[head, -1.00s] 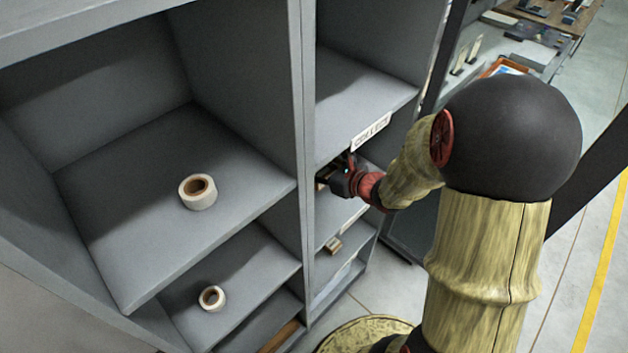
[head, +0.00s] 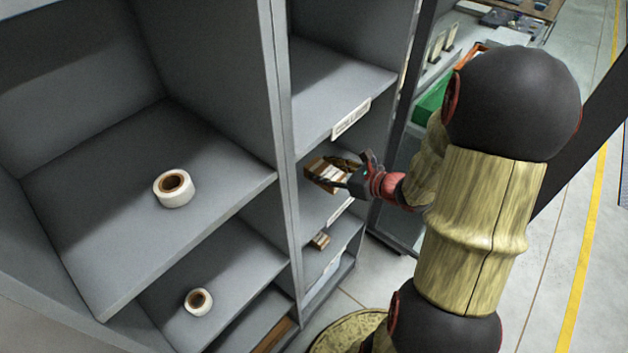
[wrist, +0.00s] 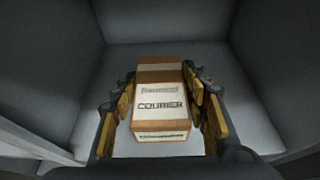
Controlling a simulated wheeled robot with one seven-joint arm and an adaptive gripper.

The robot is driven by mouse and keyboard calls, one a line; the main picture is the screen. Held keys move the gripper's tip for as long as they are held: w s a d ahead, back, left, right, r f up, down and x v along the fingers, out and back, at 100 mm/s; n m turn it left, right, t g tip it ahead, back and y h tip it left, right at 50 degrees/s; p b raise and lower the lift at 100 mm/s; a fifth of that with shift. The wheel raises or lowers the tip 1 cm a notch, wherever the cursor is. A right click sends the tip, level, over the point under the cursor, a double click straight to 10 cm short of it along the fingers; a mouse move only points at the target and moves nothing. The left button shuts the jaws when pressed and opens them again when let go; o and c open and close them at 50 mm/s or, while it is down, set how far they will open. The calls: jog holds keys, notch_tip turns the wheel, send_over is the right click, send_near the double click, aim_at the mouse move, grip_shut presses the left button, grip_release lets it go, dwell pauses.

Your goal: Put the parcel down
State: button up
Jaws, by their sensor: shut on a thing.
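The parcel (wrist: 160,108) is a brown box with a white label reading "COURIER". In the wrist view it lies between the two fingers of my gripper (wrist: 161,108), which is shut on it. In the head view the parcel (head: 326,172) is inside a right-hand compartment of the grey shelf unit, below the labelled shelf edge. My gripper (head: 340,172) reaches into that compartment from the right. The compartment floor (wrist: 85,110) shows around the parcel in the wrist view. I cannot tell whether the parcel touches it.
White tape rolls stand in the left compartments, an upper one (head: 174,189) and a lower one (head: 198,301). A small brown item (head: 320,241) lies on the shelf below the parcel. A vertical divider (head: 279,150) separates the columns. The compartment is otherwise clear around the parcel.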

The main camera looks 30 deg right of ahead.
jog(key=w+f+b, duration=0.1)
jog(key=w+f, duration=0.1)
jog(key=w+f+b, duration=0.1)
jog(key=w+f, duration=0.3)
jog(key=shift+w+d+f+b, duration=0.15)
jog(key=shift+d+b, duration=0.25)
jog(key=shift+w+f+b, duration=0.15)
jog(key=shift+f+b, duration=0.35)
jog(key=shift+f, duration=0.35)
jog(key=shift+w+f+b, duration=0.1)
jog(key=shift+f+b, duration=0.35)
jog(key=shift+f, duration=0.4)
jog(key=shift+f, duration=0.25)
jog(key=o, duration=1.3)
jog(key=shift+r, duration=0.1)
jog(key=shift+r, duration=0.1)
